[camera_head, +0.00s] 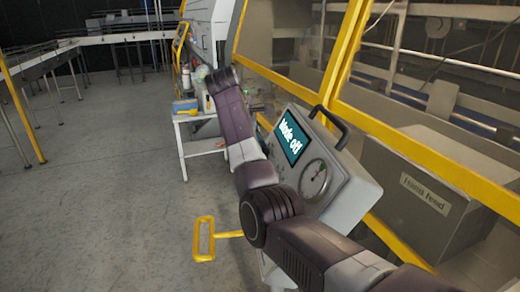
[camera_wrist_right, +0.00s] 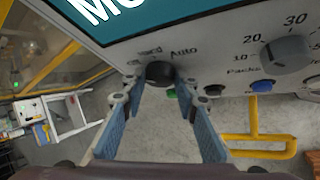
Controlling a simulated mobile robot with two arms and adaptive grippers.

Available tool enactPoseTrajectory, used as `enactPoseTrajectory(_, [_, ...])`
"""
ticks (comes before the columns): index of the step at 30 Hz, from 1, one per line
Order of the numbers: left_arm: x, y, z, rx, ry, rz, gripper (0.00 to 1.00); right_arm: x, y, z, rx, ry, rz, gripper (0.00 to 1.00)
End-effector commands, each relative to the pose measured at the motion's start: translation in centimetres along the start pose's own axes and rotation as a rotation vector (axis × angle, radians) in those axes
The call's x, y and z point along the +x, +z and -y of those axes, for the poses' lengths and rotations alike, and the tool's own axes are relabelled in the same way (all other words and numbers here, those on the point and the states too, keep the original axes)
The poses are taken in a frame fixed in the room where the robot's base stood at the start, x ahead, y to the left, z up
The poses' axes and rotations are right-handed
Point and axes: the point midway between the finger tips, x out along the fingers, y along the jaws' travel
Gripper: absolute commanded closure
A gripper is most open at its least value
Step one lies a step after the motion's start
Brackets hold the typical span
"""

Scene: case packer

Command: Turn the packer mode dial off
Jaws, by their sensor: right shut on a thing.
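The packer mode dial (camera_wrist_right: 160,73) is a small black knob on the grey control panel in the right wrist view. Its labels include "Auto" and "Hand", with a blurred one at the left. Which label it points to is hard to tell. My right gripper (camera_wrist_right: 160,88) is shut on the dial, one blue-grey finger at each side. In the head view the panel (camera_head: 350,187) has a teal screen (camera_head: 292,138) reading "Mode off". My right arm crosses in front of the panel there and hides the dial. My left gripper is not in view.
Near the dial are a green button (camera_wrist_right: 172,94), a blue button (camera_wrist_right: 263,86) and a "Packs" knob (camera_wrist_right: 287,54). A yellow loop (camera_head: 204,239) sticks out below. Open floor lies left.

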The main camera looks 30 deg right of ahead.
Motion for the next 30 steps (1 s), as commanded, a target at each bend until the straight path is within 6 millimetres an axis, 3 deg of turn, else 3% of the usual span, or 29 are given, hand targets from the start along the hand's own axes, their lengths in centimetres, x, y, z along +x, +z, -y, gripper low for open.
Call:
enactPoseTrajectory(8, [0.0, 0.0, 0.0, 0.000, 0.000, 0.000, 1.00, 0.0, 0.0, 0.0, -0.002, 0.001, 0.000, 0.96])
enactPoseTrajectory(9, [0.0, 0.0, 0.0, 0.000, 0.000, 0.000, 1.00, 0.0, 0.0, 0.0, -0.002, 0.001, 0.000, 0.70])
enactPoseTrajectory(13, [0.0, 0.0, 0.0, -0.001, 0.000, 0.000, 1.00, 0.0, 0.0, 0.0, -0.001, 0.001, 0.000, 0.56])
enactPoseTrajectory(23, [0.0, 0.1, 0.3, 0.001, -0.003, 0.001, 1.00, -0.3, 0.0, 0.0, 0.000, 0.001, 0.000, 0.55])
enactPoseTrajectory(30, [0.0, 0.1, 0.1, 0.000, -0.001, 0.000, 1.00, -3.9, 0.0, -0.1, 0.000, 0.004, -0.001, 0.55])
